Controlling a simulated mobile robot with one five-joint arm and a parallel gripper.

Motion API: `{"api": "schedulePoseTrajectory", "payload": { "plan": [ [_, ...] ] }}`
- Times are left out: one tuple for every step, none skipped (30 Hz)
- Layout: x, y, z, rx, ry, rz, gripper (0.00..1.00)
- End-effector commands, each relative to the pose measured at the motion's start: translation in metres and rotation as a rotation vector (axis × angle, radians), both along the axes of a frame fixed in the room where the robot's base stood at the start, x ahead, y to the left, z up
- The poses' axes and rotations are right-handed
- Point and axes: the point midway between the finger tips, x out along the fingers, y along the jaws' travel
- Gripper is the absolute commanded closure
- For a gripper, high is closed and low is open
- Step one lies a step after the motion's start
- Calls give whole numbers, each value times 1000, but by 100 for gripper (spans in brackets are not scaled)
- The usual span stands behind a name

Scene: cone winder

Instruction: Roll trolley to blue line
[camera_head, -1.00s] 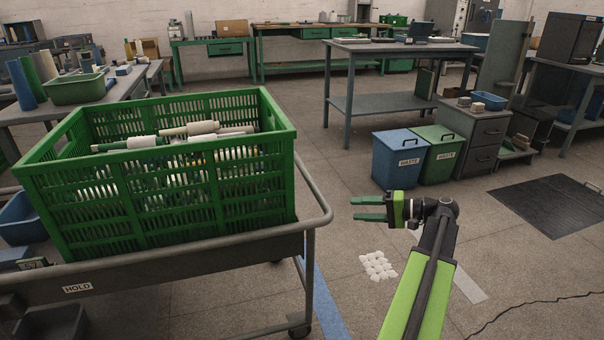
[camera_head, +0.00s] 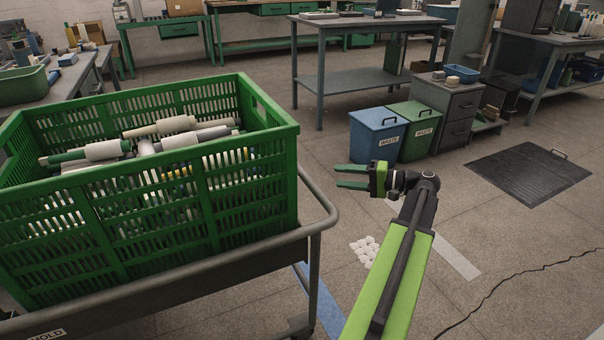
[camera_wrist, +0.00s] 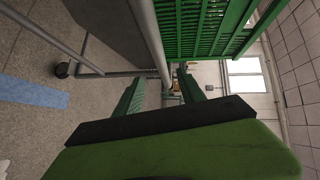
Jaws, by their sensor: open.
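The grey trolley (camera_head: 314,245) stands at the left in the head view, with a tubular rail around its end and a HOLD label low at the front. It carries a green slatted crate (camera_head: 200,215) filled with yarn cones or spindles. The blue line (camera_head: 322,300) lies on the floor by the trolley's right end, partly hidden by it; it also shows in the wrist view (camera_wrist: 35,93). My gripper (camera_head: 338,176) is open and empty, pointing left just off the trolley's end rail. In the wrist view the rail (camera_wrist: 150,35) appears ahead between the open fingers (camera_wrist: 160,90).
Blue (camera_head: 375,138) and green (camera_head: 418,130) waste bins stand behind my gripper beside a drawer cabinet (camera_head: 462,110). White pieces (camera_head: 366,250) lie on the floor. A dark floor mat (camera_head: 530,170) and a cable (camera_head: 520,285) are at the right.

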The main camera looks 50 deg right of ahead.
Motion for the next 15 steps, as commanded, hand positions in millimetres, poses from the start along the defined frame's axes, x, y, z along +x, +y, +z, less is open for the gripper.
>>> {"api": "schedulePoseTrajectory", "payload": {
  "plan": [
    [12, 7, -4, 0, 1, 3, 53],
    [20, 10, -5, 1, 0, 4, 53],
    [29, 13, -7, 0, 1, 3, 53],
    [36, 16, -8, 0, 1, 4, 53],
    [43, 19, -9, 0, 0, 2, 53],
    [52, 23, -10, 0, 1, 3, 53],
    [59, 25, -11, 0, 1, 3, 53],
    [66, 28, -12, 0, 0, 2, 53],
    [75, 32, -13, 0, 1, 3, 53],
    [81, 34, -14, 0, 0, 2, 53],
    [88, 37, -15, -1, 0, 3, 53],
    [95, 40, -16, -1, 0, 2, 53],
    [101, 42, -17, -1, 0, 1, 53],
    [105, 44, -18, -1, 0, 2, 53],
    [111, 46, -18, 0, 0, 1, 53]
  ]
}}
